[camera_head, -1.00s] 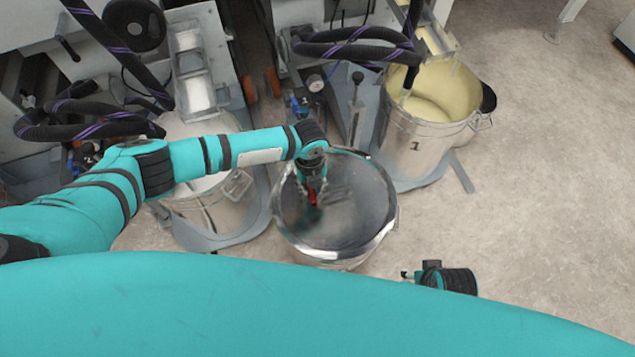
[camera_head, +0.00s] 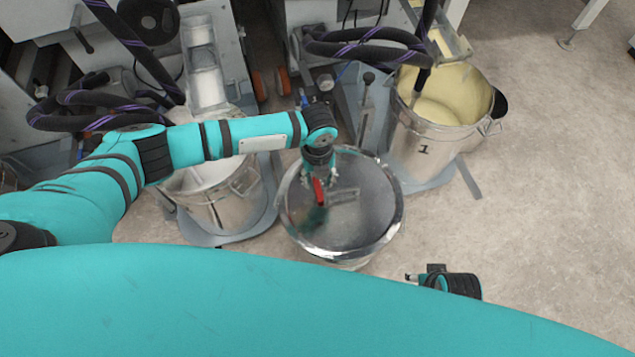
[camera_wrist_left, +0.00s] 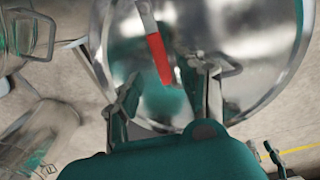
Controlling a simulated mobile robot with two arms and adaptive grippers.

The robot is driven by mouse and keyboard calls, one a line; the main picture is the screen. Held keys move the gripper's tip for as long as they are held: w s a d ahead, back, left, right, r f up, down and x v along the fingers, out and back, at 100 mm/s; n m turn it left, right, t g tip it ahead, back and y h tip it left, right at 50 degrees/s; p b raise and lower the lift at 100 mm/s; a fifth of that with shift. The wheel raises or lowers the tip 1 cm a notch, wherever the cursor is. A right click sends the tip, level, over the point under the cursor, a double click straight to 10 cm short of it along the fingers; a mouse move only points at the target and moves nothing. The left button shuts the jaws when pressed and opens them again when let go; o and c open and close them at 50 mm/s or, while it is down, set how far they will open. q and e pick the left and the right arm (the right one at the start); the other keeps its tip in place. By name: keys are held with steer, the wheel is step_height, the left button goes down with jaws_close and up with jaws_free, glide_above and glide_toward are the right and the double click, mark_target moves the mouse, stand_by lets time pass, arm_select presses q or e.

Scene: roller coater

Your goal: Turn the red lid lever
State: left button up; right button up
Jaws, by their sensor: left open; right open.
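The red lid lever (camera_head: 319,191) stands on the shiny round metal lid (camera_head: 365,215) of a drum in the middle of the head view. My left gripper (camera_head: 319,178) is over the lid, right at the lever. In the left wrist view, the red lever (camera_wrist_left: 159,60) lies just ahead of and between the spread fingertips of my left gripper (camera_wrist_left: 166,80). The fingers are apart and do not visibly grip it; contact cannot be told. My right gripper (camera_head: 412,277) shows only in part at lower right, low beside the drum and away from the lever.
A metal bucket with pale yellow content (camera_head: 432,140), marked 1, stands right of the lidded drum. Another bucket with white content (camera_head: 222,205) stands to its left. Black hoses (camera_head: 365,42) hang from the machines behind. The floor (camera_head: 560,210) at right is clear.

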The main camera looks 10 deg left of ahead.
mark_target(318, 189)
arm_select(q)
step_height(318, 189, up, 8)
steer(key=shift+f, duration=0.1)
stand_by(0.6)
